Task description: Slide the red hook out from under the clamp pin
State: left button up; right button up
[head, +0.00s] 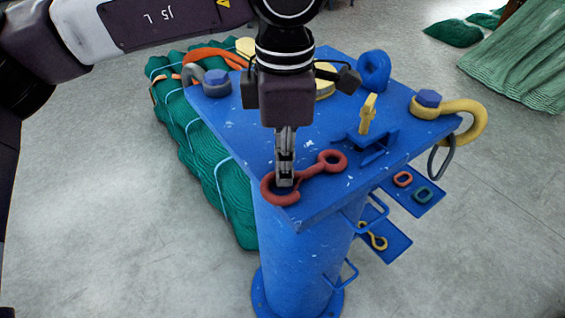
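The red hook (308,174) lies flat near the front corner of the blue tabletop (240,120). Its curved end is toward the front left and its ring end toward the clamp. The blue clamp (378,146) with its upright yellow pin (367,114) stands to the right; the hook's ring shows just left of it, not under the pin. My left gripper (285,178) points straight down with its fingertips at the hook's curved end. The fingers look close together, seen edge-on, and I cannot tell whether they grip the hook. My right gripper is out of view.
Small blue side shelves (430,187) hold rings and a yellow hook. A green net bundle (215,170) lies left. The floor to the right is mostly clear.

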pick_arm(q)
jog(key=o, duration=0.4)
jog(key=shift+c, duration=0.2)
jog(key=shift+r, duration=0.25)
notch_tip(320, 180, up, 12)
jog(key=shift+s+f, duration=0.25)
jog(key=shift+s, duration=0.05)
